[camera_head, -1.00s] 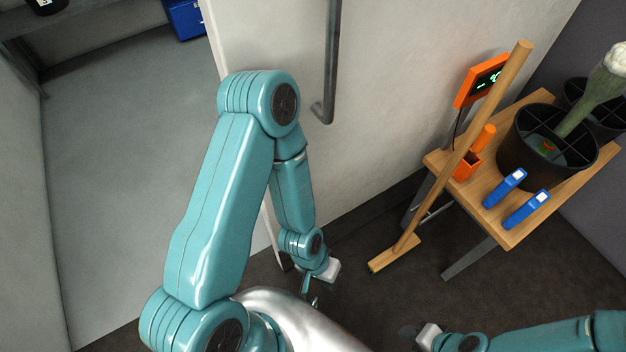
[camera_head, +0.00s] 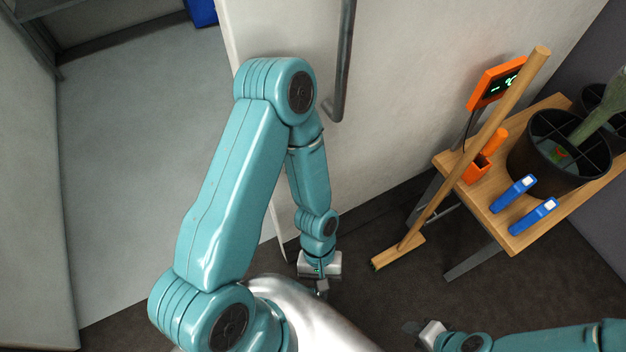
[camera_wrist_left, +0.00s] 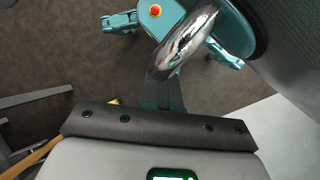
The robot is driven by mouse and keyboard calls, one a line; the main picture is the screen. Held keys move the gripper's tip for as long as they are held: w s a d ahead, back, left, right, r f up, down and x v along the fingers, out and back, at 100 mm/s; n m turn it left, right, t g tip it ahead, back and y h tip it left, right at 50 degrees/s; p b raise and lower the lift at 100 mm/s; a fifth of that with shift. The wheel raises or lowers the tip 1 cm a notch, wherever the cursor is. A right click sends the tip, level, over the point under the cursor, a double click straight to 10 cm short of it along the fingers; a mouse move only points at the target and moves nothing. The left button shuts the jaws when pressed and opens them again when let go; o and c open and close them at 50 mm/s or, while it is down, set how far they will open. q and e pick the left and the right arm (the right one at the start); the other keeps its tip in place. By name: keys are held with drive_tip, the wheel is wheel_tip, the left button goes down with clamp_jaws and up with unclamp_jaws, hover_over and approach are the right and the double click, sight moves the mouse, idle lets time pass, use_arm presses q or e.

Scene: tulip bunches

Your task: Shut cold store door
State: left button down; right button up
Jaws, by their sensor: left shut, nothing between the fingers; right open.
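The cold store door (camera_head: 410,90) is a pale panel with a vertical grey metal handle (camera_head: 344,65). It stands open, with the grey floor inside visible left of its edge. My left arm crosses in front of the door's left edge and hides part of it. My left gripper (camera_head: 322,286) is shut and empty, low near the bottom of that edge, well below the handle. I cannot tell whether it touches the door. In the left wrist view its fingers (camera_wrist_left: 170,92) point towards my own body. My right gripper (camera_head: 412,328) is open and empty above the dark floor.
A wooden table (camera_head: 515,232) at right holds black buckets (camera_head: 545,175), two blue handheld tools (camera_head: 513,193) and an orange holder (camera_head: 478,168). A blue crate (camera_head: 201,11) sits inside the store.

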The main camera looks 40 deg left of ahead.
use_arm(q)
drive_tip(key=w+a+r+n+g+y+b, duration=0.3)
drive_tip(key=w+a+r+n+y+b, duration=0.4)
drive_tip(key=w+a, duration=0.65)
drive_tip(key=w+d+r+n+t+y+b, duration=0.1)
drive_tip(key=w+d+r+t+y+b, duration=0.25)
drive_tip(key=w+r, duration=0.65)
drive_tip(key=s+a+f+b, duration=0.2)
drive_tip(key=s+a+f, duration=0.4)
drive_tip(key=a+f, duration=0.1)
drive_tip(key=shift+s+f, duration=0.25)
drive_tip(key=shift+f, duration=0.15)
